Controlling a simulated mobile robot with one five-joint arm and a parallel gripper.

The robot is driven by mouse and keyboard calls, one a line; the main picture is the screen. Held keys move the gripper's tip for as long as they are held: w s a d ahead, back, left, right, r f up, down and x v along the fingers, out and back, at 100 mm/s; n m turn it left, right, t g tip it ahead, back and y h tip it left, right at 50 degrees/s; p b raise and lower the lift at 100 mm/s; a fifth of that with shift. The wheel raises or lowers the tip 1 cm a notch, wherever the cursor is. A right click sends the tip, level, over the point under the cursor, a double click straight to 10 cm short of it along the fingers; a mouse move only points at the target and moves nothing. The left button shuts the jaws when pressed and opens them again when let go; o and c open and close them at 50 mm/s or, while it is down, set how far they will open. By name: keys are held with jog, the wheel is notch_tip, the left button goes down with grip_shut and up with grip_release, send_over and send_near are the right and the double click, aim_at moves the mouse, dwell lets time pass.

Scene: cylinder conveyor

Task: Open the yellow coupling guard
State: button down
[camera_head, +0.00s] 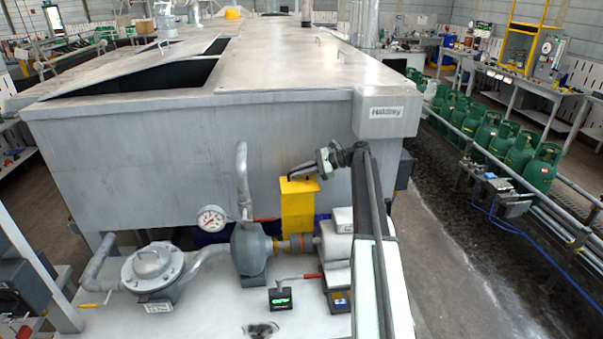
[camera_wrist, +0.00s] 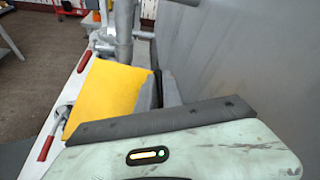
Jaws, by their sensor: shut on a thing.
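The yellow coupling guard (camera_head: 297,208) stands upright between the grey pump (camera_head: 251,250) and the white motor housing (camera_head: 338,240). An orange coupling (camera_head: 300,243) shows at its foot. My gripper (camera_head: 296,176) is at the guard's top edge, reaching in from the right, and is shut on it. In the wrist view the guard (camera_wrist: 105,97) is a broad yellow plate, tilted in the picture. The exact grip contact is partly hidden.
A large grey tank (camera_head: 200,140) rises close behind the guard. A pressure gauge (camera_head: 212,219) and a red-handled lever (camera_head: 300,277) are nearby. Green gas cylinders (camera_head: 521,150) line a conveyor at right.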

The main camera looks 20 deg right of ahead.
jog(key=shift+a, duration=0.2)
jog(key=c, duration=1.5)
grip_release()
jog(key=shift+w+f, duration=0.1)
jog(key=shift+f, duration=0.05)
jog(key=shift+d, duration=0.2)
jog(key=shift+d+r, duration=0.15)
jog(key=shift+r, duration=0.05)
jog(key=s+d, duration=0.2)
jog(key=d, duration=0.2)
jog(key=s+d, duration=0.2)
jog(key=d, duration=0.2)
jog(key=s+d+p, duration=0.1)
jog(key=s+d, duration=0.1)
jog(key=d, duration=0.2)
jog(key=shift+s+d+r, duration=0.35)
jog(key=shift+s+d, duration=0.05)
jog(key=shift+s, duration=0.1)
